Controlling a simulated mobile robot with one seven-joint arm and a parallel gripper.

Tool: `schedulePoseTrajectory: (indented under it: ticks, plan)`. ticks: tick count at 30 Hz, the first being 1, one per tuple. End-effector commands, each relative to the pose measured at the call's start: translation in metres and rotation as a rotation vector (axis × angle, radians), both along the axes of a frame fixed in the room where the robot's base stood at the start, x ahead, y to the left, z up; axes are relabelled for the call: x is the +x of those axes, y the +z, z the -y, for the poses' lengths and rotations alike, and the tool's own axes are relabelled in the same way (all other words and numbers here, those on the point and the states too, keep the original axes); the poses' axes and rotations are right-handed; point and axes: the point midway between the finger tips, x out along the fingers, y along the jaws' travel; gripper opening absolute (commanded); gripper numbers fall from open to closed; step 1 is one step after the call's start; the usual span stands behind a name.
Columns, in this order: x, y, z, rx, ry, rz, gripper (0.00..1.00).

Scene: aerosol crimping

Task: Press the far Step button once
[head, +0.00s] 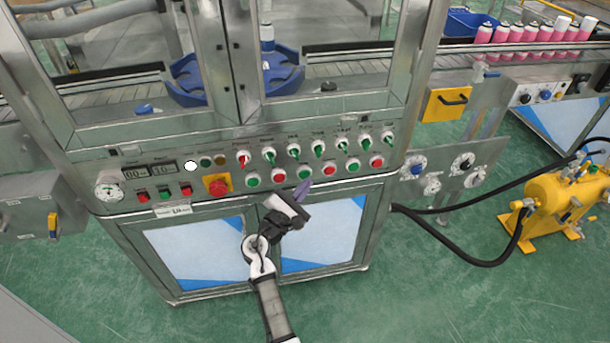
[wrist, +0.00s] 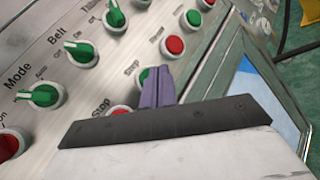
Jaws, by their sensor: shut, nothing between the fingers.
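The control panel carries a lower row of green and red buttons. A green Step button (head: 304,172) is the third from the left of that row. It also shows in the wrist view (wrist: 145,73), partly hidden behind my fingers, with its label just beside it. My gripper (head: 304,188) has purple fingers, shut together and empty. In the head view the fingertips are just below this green button. In the wrist view the gripper (wrist: 158,80) overlaps the button's lower right part. I cannot tell whether the fingertips touch it.
A red Stop button (wrist: 120,110) and another red button (wrist: 173,46) flank the green one. Green selector knobs (head: 294,150) sit above the row. A red emergency stop (head: 218,187) is at left. Black hoses run from a yellow pump (head: 560,205) at right.

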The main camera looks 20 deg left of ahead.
Motion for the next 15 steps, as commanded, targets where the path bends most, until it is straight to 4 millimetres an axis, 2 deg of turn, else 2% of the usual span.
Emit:
schedulePoseTrajectory:
  ticks: [15]
  plan:
    - [0.0056, -0.0002, -0.0038, 0.0, 0.0, 0.0, 0.0]
